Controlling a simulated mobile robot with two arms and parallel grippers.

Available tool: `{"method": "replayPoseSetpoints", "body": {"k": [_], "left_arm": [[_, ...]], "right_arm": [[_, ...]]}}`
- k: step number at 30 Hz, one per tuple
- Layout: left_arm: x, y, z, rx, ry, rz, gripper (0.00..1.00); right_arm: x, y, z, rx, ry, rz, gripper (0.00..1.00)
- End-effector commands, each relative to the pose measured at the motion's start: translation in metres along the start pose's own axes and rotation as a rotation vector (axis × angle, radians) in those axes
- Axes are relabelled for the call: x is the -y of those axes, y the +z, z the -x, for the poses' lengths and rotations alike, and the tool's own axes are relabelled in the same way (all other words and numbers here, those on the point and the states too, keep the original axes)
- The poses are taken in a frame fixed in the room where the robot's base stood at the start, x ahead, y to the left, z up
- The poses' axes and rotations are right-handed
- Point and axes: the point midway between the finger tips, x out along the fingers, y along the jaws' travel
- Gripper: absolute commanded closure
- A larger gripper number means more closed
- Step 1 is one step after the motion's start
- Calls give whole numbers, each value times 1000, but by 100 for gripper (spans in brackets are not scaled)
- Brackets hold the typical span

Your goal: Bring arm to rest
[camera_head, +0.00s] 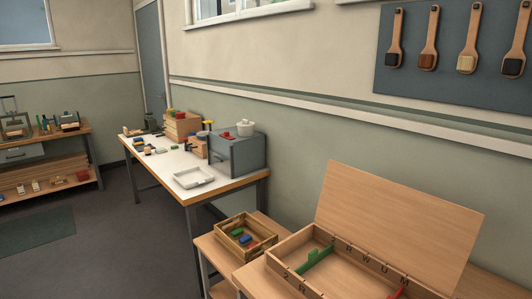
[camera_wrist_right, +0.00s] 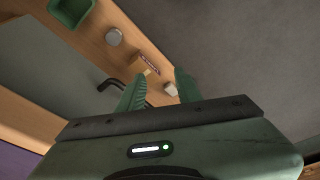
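My right gripper (camera_wrist_right: 162,76) shows in the right wrist view. Its two green fingers stand apart with a gap between them, and I see nothing held. A wooden surface edge lies beyond the fingers, with a small pale object (camera_wrist_right: 171,90) showing in the gap; how far off it is I cannot tell. Neither of my arms shows in the head view, and my left gripper is in no view.
In the head view, an open wooden box (camera_head: 345,272) and a crate of coloured blocks (camera_head: 243,220) stand in front. A white-topped table (camera_head: 165,172) is behind. Brushes hang on a wall board (camera_head: 455,95). Dark floor (camera_head: 110,235) is clear at left.

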Motion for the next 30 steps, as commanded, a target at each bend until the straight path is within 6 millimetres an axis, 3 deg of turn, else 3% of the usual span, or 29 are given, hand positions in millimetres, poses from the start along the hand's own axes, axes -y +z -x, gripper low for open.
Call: {"method": "replayPoseSetpoints", "body": {"k": [5, 8, 12, 15, 18, 22, 25, 30], "left_arm": [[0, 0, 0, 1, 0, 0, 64], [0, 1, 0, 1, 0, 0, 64], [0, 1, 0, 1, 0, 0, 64], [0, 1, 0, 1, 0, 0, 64], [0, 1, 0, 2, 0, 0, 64], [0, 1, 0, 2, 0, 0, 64], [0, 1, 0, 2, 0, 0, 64], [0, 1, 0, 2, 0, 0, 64]], "right_arm": [[4, 31, -77, 41, -5, 6, 65], [6, 61, -127, 66, -8, 10, 65], [9, 117, -186, 100, -12, 18, 65], [11, 162, -217, 124, -15, 24, 65], [12, 206, -236, 145, -16, 29, 65], [11, 250, -248, 163, -18, 34, 65], [11, 269, -251, 170, -18, 37, 65], [11, 279, -252, 172, -19, 38, 65]]}}
